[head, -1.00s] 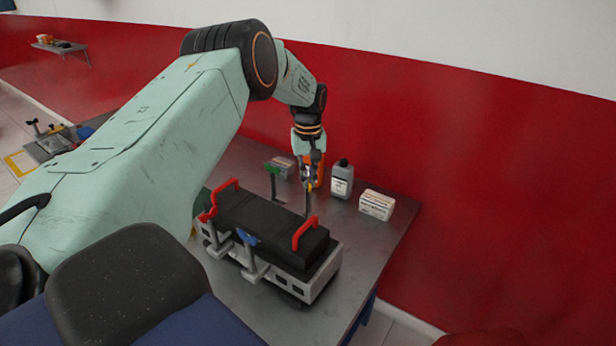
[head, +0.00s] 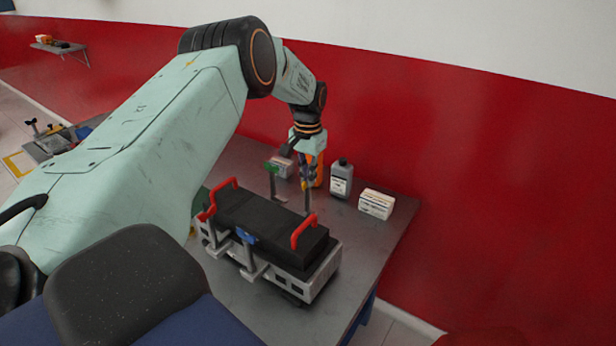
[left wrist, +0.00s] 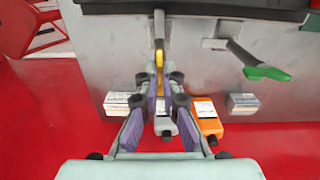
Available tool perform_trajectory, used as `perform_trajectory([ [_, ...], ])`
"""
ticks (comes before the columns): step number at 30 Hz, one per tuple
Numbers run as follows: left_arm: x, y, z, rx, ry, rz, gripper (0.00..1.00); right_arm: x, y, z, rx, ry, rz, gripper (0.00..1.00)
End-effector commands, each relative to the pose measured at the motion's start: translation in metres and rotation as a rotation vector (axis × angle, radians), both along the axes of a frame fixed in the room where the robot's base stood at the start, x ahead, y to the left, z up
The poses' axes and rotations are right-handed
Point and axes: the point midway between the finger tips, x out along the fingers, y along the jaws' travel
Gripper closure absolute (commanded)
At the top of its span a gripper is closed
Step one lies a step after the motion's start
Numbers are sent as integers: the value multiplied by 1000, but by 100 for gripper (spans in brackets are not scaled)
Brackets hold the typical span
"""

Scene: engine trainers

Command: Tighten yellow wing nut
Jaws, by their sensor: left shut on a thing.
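The yellow wing nut (left wrist: 159,55) sits on an upright metal rod at the back of the black battery-like block (head: 262,222). My left gripper (left wrist: 160,72) is shut on the yellow wing nut, with its fingertips at the nut in the left wrist view. In the head view my left gripper (head: 306,184) hangs down over the far side of the block, and the nut is mostly hidden by the fingers. My right gripper does not show in either view.
A green-handled rod (left wrist: 265,73) stands beside the wing nut's rod. Red handles (head: 303,231) rise from the block. Behind are a grey bottle (head: 341,180), an orange bottle (left wrist: 207,122) and a white box (head: 376,204). The table's right front is clear.

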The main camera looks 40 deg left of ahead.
Motion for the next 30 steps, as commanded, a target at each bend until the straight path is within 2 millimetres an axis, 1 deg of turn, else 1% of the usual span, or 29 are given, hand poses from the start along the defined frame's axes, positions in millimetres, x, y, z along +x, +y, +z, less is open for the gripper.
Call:
perform_trajectory([
  [8,-2,0,-1,-3,7,-48,100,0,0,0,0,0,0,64],
  [20,-2,0,-1,-2,8,-53,100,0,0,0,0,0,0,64],
  [21,-2,0,-1,-2,8,-53,91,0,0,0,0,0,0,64],
  [27,-2,0,-1,-1,5,-51,74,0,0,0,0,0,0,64],
  [28,-1,0,-1,-1,5,-51,72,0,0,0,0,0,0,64],
  [30,-1,0,-1,-1,4,-51,72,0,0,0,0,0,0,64],
])
